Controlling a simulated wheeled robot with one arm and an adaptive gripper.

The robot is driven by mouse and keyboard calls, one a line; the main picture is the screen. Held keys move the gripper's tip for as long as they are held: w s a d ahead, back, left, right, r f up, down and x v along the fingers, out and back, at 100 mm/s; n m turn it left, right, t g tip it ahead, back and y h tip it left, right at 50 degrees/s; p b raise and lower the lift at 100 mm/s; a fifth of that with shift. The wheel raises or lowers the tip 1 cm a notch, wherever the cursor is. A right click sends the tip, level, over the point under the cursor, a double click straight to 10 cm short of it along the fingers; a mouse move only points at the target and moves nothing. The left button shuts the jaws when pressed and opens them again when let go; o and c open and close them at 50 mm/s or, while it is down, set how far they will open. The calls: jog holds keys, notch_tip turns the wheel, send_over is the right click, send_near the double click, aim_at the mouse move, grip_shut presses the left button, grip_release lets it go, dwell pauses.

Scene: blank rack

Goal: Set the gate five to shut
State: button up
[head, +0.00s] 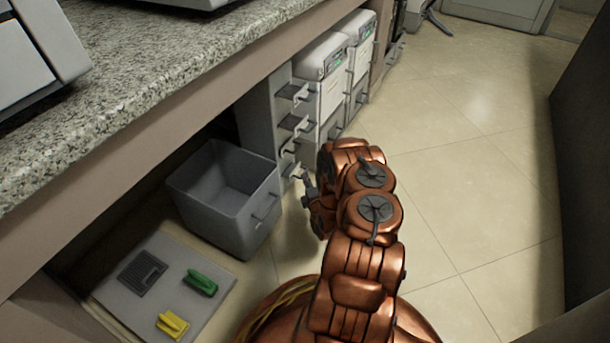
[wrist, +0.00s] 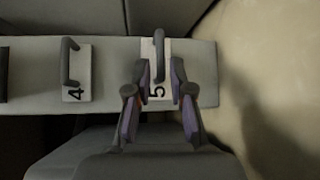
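Gate five shows in the wrist view as a white plate marked 5 with a dark bar handle (wrist: 159,52), near the right end of the grey rack (wrist: 115,70). My gripper (wrist: 158,92) is open, with its two fingers apart on either side of the 5 label and the near part of the handle. I cannot tell whether the fingers touch the handle. In the head view the rack (head: 262,115) stands upright under the counter, with several handles on its face. My gripper (head: 306,185) is by its lower end, where my arm partly hides things.
Gate four (wrist: 76,75) has a similar handle to the left in the wrist view. A grey open bin (head: 225,195) stands beside the rack, and a board (head: 150,290) with green and yellow pieces lies on the floor. A granite counter (head: 150,60) overhangs. Floor at right is clear.

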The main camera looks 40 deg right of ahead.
aim_at(290, 170)
jog(key=shift+b+x, duration=0.6)
jog(key=shift+x, duration=1.75)
jog(key=shift+f, duration=0.1)
grip_shut()
